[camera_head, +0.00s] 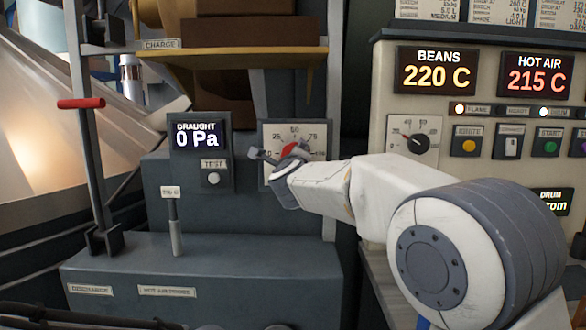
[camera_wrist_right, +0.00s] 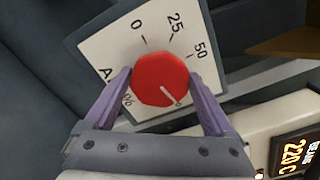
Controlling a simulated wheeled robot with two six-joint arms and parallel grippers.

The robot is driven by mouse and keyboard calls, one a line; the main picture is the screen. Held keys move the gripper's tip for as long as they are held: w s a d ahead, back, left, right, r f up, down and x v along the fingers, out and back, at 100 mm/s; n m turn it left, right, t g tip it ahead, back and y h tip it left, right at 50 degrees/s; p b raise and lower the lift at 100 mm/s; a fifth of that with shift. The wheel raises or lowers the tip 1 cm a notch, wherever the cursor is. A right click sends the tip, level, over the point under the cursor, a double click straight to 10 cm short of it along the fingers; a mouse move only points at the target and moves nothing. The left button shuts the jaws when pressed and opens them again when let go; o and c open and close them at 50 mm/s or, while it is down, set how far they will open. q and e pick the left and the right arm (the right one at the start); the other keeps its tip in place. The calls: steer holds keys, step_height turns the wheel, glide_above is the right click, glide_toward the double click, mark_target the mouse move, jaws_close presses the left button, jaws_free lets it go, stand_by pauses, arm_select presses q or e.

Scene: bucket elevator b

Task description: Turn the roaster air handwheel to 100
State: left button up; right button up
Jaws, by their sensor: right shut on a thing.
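The red air handwheel (camera_wrist_right: 158,76) sits on a pale dial plate (camera_wrist_right: 98,50) in the right wrist view. The numerals 0, 25 and 50 show; the higher ones are hidden. The white line on the wheel points to the picture's lower right, past 50, toward the hidden part of the scale. My right gripper (camera_wrist_right: 162,78) is shut on the wheel, one purple finger on each side. In the head view the dial plate (camera_head: 314,129) is partly covered by my right gripper (camera_head: 278,157), and only a bit of red wheel (camera_head: 297,149) shows.
The draught display (camera_head: 197,137) reads 0 Pa, left of the dial, above a TEST button (camera_head: 213,179). A lever (camera_head: 175,225) stands below. The control panel (camera_head: 480,110) with buttons and a knob (camera_head: 414,140) is to the right. A yellowish shelf (camera_head: 235,56) overhangs above.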

steer(key=shift+f+m+b, duration=0.1)
steer(key=shift+m+b, duration=0.6)
steer(key=shift+m, duration=0.6)
steer(key=shift+d, duration=0.1)
steer(key=o, duration=1.1)
steer(key=s+b, duration=0.2)
steer(key=s, duration=0.8)
steer(key=shift+s, duration=0.25)
